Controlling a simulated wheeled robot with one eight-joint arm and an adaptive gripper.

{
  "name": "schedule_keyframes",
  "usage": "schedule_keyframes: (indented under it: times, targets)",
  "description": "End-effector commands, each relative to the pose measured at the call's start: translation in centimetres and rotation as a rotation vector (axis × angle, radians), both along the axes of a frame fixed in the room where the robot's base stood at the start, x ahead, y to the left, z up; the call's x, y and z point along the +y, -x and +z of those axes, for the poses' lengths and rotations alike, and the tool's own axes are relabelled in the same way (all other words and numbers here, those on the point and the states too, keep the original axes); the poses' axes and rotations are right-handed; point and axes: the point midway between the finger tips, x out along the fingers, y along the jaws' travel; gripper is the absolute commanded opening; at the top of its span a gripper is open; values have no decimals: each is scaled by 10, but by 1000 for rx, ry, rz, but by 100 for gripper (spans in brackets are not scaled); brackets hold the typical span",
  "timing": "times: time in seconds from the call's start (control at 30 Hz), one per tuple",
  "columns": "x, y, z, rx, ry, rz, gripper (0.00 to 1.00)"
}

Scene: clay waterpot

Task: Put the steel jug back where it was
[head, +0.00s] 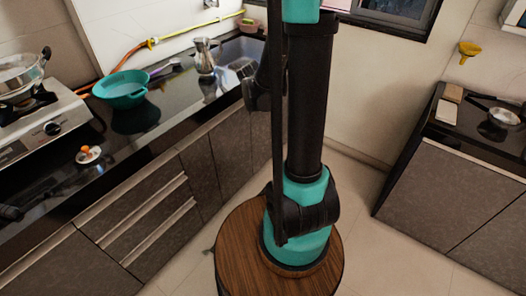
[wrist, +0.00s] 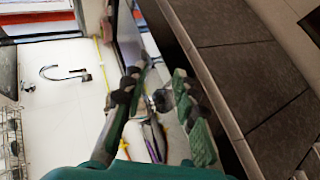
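The steel jug (head: 204,56) stands upright on the black counter (head: 190,97), towards its far end in the head view. In the wrist view a small shiny grey thing that looks like the jug (wrist: 162,100) shows in the gap between my fingers, partly covered by them. My gripper (wrist: 163,75) is open, its two green-padded fingers apart. In the head view the dark end of my arm is to the right of the jug, with a gap between them; my fingertips cannot be made out there.
A teal pan (head: 121,92) and a stove (head: 40,112) with a glass-lidded pot (head: 20,72) are left of the jug. A small pot (head: 249,25) stands behind it. A second counter (head: 470,125) with a pan (head: 503,117) is at the right. Floor between is clear.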

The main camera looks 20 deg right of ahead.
Motion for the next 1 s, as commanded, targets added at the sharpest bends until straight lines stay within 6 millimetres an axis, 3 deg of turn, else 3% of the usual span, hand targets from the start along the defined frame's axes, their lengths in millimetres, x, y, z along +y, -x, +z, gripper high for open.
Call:
schedule_keyframes:
  times: [0.03,0.23,0.5,0.6,0.7,1.0]
  targets:
    - [0,27,-5,26,-92,-55,29]
    - [11,127,-35,148,-456,-299,29]
    - [45,257,-80,329,-845,-627,29]
    - [56,288,-91,377,-925,-710,29]
    - [63,305,-97,405,-970,-760,29]
    - [66,312,-99,418,-988,-782,29]
